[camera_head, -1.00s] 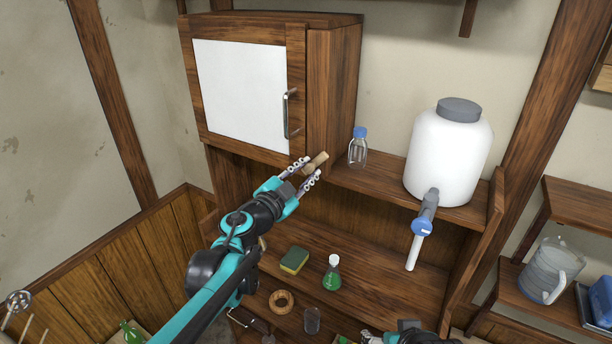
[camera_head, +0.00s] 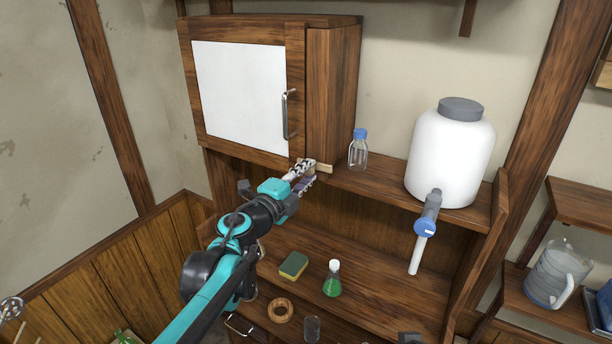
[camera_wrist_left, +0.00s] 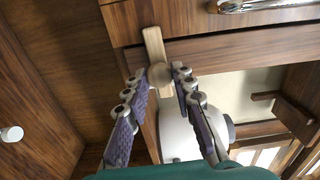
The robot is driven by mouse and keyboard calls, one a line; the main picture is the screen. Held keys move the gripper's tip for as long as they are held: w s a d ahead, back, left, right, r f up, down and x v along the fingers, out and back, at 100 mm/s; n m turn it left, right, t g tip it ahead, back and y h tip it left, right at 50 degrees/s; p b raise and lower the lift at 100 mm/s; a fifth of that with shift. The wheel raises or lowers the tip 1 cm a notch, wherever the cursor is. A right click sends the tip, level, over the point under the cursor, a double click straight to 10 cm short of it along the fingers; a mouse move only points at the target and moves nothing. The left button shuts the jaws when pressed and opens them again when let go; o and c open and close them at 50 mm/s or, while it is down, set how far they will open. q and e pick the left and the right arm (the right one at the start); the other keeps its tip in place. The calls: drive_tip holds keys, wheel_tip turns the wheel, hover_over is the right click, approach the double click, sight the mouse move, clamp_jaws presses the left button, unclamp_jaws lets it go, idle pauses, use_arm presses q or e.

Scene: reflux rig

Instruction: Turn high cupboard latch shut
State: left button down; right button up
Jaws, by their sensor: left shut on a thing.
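The high cupboard (camera_head: 330,100) hangs at upper left, its white-panelled door (camera_head: 240,95) looking closed. The small pale wooden latch (camera_head: 325,169) sits by the door's lower right corner. In the head view its visible end points right, nearly level. In the left wrist view the latch is a pale bar (camera_wrist_left: 153,45) with a round knob (camera_wrist_left: 160,74). My left gripper (camera_head: 306,170) is shut on the latch at its knob; the fingertips (camera_wrist_left: 157,77) lie on both sides of it. The fingers hide part of the latch in the head view. My right gripper's fingers are out of view.
A blue-capped bottle (camera_head: 358,150) stands on the shelf just right of the latch. A large white tank (camera_head: 450,155) with a tap stands farther right. A sponge (camera_head: 293,265), a green flask (camera_head: 332,280) and a cork ring (camera_head: 281,306) are below.

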use_arm(q)
drive_tip(key=shift+m, duration=0.4)
drive_tip(key=c, duration=1.3)
unclamp_jaws()
drive_tip(key=v, duration=1.2)
drive_tip(key=shift+f, duration=0.1)
